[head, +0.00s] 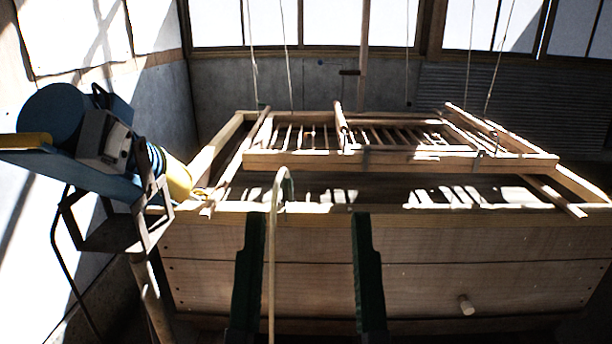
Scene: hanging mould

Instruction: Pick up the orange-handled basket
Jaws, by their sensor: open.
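I cannot make out an orange-handled basket in the head view. A wooden slatted frame (400,158) hangs on cords above a large wooden vat (400,255). A yellow rounded object (178,181) sits at the vat's left corner, beside the blue machine; I cannot tell exactly what it is.
The blue machine (62,118) stands on a metal stand at the left. A pale hose (272,255) loops over the vat's front edge.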

